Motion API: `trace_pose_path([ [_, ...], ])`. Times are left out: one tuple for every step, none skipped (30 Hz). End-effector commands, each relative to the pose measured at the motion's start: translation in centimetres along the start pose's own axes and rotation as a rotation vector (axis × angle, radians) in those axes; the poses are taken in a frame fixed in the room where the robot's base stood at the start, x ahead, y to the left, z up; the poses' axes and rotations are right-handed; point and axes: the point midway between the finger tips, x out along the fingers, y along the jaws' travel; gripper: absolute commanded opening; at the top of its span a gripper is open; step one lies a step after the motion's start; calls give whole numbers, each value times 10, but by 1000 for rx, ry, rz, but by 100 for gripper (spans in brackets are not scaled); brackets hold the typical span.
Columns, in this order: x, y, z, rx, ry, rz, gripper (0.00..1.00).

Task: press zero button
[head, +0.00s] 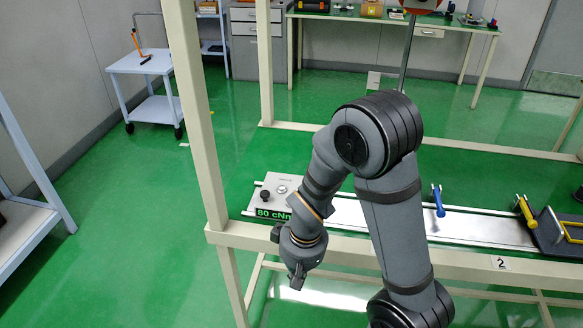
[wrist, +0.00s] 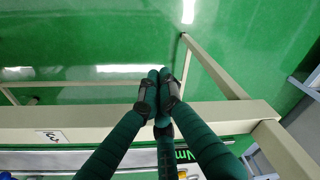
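A grey box-shaped device (head: 284,186) sits at the left end of a pale rail on the bench. It has a black knob (head: 265,196), a small round silver button (head: 282,189) and a green-lit display (head: 270,213) reading "80 cNm", partly covered by my arm. I cannot read which control is marked zero. My gripper (head: 297,282) hangs in front of the bench's front beam, apart from the device. In the wrist view my gripper's fingertips (wrist: 159,73) are together with nothing between them. Part of the display (wrist: 184,156) shows behind the fingers there.
The cream front beam (head: 350,250) and upright post (head: 197,110) frame the device. A blue-handled tool (head: 438,201) and a yellow-handled one (head: 525,210) stand further right along the rail. A white trolley (head: 142,65) stands back left. The green floor before the beam is open.

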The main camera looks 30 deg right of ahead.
Motion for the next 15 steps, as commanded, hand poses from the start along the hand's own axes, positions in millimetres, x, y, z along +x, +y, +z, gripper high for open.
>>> trace_pose_path([
  [-43, 15, -9, 40, -2, 10, 0],
  [-53, 24, -14, 62, 1, 15, 0],
  [-66, 36, -20, 88, 7, 23, 0],
  [-75, 45, -24, 109, 12, 28, 0],
  [-84, 55, -28, 130, 20, 34, 0],
  [-94, 69, -34, 156, 34, 40, 0],
  [-101, 79, -40, 176, 47, 45, 0],
  [-108, 91, -46, 196, 65, 50, 0],
  [-116, 106, -55, 220, 97, 55, 0],
  [-120, 119, -65, 236, 132, 57, 0],
  [-120, 129, -76, 248, 175, 56, 0],
  [-116, 138, -92, 252, 241, 47, 0],
  [-113, 141, -106, 251, 291, 36, 0],
  [-113, 141, -119, 248, 341, 23, 0],
  [-115, 139, -136, 241, 403, 1, 0],
])
